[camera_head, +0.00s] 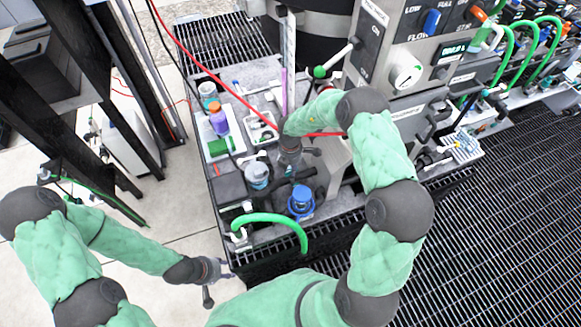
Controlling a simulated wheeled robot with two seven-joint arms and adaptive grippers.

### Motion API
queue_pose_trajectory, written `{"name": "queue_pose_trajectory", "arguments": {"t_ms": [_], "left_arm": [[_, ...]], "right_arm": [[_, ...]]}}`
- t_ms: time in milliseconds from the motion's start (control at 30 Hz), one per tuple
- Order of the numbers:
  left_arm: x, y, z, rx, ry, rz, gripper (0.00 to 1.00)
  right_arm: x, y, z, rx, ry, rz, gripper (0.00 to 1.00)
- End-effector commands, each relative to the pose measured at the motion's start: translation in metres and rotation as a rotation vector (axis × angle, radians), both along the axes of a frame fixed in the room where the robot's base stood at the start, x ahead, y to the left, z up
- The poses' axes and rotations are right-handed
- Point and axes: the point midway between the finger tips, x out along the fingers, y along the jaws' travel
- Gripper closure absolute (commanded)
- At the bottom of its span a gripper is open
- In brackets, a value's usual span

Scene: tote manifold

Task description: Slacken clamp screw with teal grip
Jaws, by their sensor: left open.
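I cannot make out a clamp screw with a teal grip for certain; it may be small or hidden behind my arm. A green knob (319,72) on a rod stands at the back of the grey bench (262,72). My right gripper (298,162) reaches over the middle of the bench, pointing down; its fingers are too small and dark to read. My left gripper (208,292) is open and low, off the bench's front left corner, over the pale floor, apart from everything on the bench.
A clear jar with a teal band (257,176) and a blue-capped item (301,203) stand near the bench front. A green hose (272,218) arches over the front edge. A purple bottle (219,120) stands at left. A control panel (405,75) rises behind right.

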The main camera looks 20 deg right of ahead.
Motion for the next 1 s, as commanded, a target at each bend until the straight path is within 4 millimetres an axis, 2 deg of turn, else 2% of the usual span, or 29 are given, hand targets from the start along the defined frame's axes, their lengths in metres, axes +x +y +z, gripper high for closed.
{"name": "queue_pose_trajectory", "arguments": {"t_ms": [267, 467, 667, 1000], "left_arm": [[0.000, 0.000, 0.002, 0.000, 0.000, 0.000, 0.57], [0.000, 0.000, 0.014, 0.000, 0.000, 0.000, 0.57], [0.000, 0.000, 0.038, 0.000, 0.000, 0.000, 0.57], [0.000, 0.000, 0.081, 0.000, 0.000, 0.000, 0.57]], "right_arm": [[0.000, 0.000, 0.000, 0.000, 0.000, 0.009, 1.00], [0.000, 0.001, 0.002, 0.001, 0.000, 0.069, 1.00], [-0.001, 0.002, 0.004, 0.002, 0.001, 0.201, 1.00], [-0.002, 0.003, 0.004, 0.002, 0.001, 0.518, 1.00]]}}
